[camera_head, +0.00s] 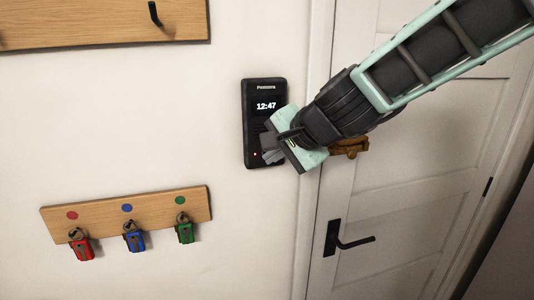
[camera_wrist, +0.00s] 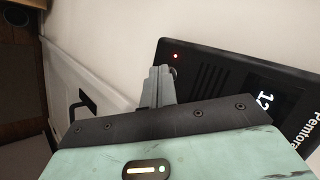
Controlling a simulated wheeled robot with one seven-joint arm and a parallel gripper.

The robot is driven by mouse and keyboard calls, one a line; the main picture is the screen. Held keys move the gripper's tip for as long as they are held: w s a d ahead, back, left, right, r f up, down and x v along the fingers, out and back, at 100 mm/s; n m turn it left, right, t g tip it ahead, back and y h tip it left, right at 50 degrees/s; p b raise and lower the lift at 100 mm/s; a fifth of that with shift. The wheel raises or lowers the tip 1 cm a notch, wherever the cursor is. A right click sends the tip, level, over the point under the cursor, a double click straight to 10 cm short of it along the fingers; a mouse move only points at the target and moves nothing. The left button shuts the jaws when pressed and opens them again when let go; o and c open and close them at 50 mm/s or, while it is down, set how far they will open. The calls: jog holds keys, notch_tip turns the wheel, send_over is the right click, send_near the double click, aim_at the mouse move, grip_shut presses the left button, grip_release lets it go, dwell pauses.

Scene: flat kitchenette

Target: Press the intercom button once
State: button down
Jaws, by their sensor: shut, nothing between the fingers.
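The intercom (camera_head: 264,95) is a black wall panel with a screen reading 12:47 and a small red light near its lower end. In the wrist view the intercom (camera_wrist: 210,60) lies sideways, with its red light at the upper left. My gripper (camera_head: 268,157) is shut and empty, in front of the lower part of the intercom. In the wrist view my fingertips (camera_wrist: 160,72) are together, close beside the red light. I cannot tell whether they touch the panel. The button is not clearly visible; my fingers may hide it.
A white door (camera_head: 410,190) with a black handle (camera_head: 350,242) is to the right. A wooden key rack (camera_head: 150,209) with red, blue and green tags hangs at the lower left. Another wooden board (camera_head: 100,25) with a hook is at the upper left. The wall between is bare.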

dwell(0.5)
jog(key=shift+s+d, duration=0.2)
jog(key=shift+s, duration=0.45)
jog(key=shift+s+d+b, duration=0.2)
jog(key=shift+s+d, duration=0.05)
jog(key=shift+s, duration=0.55)
jog(key=shift+s+d+b, duration=0.15)
jog(key=shift+s+d, duration=0.05)
jog(key=shift+s, duration=0.6)
jog(key=shift+s+d+b, duration=0.2)
jog(key=shift+s+d, duration=0.05)
jog(key=shift+s, duration=0.55)
